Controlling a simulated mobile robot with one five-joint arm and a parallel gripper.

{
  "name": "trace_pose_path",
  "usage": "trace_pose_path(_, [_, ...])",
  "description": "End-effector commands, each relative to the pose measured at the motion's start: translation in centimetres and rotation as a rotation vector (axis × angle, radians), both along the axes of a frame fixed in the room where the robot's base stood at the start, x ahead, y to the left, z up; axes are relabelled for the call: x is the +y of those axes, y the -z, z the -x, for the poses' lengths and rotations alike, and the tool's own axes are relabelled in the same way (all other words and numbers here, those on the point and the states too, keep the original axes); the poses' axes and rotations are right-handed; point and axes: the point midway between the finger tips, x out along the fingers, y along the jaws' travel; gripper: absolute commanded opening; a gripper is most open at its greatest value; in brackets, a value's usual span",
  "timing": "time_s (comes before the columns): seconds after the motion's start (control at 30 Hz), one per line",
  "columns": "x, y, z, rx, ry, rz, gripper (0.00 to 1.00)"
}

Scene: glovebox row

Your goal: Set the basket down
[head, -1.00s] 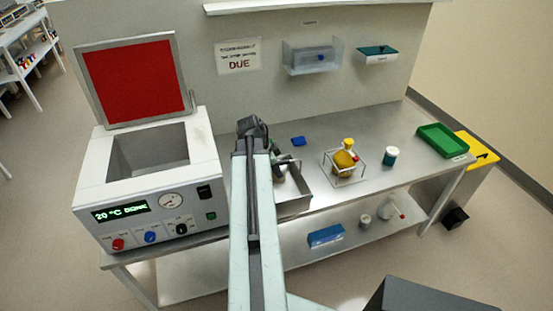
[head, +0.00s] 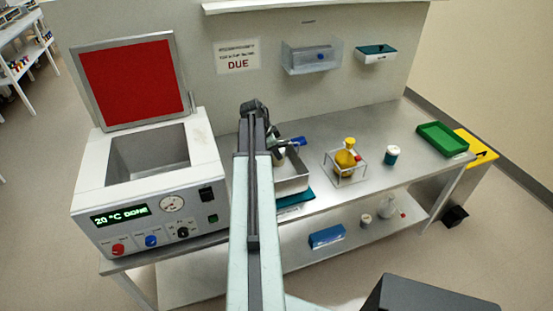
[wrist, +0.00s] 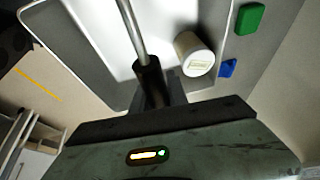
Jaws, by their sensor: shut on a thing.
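The basket (head: 292,185) is a pale, open metal tray just right of my arm in the head view, over the bench. In the wrist view its grey rim and bright interior (wrist: 95,42) fill much of the upper picture. A white jar (wrist: 194,53) is inside it. My gripper (wrist: 150,78) is shut on the basket's metal handle rod (wrist: 131,32). A teal mat (head: 297,200) shows at the basket's front edge. I cannot tell whether the basket touches the mat or hangs just above it. My arm hides the basket's left side.
The open bath unit (head: 150,195) with a red lid stands left. A blue piece (head: 298,141) lies behind the basket.

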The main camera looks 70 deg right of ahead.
Motion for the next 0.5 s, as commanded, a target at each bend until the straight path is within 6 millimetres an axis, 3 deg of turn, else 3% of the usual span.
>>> trace_pose_path(0.33, [-0.5, 3.8, 0.8, 0.0, 0.012, 0.001, 0.0])
trace_pose_path(0.5, [-0.5, 3.5, 0.9, 0.001, 0.013, 0.001, 0.0])
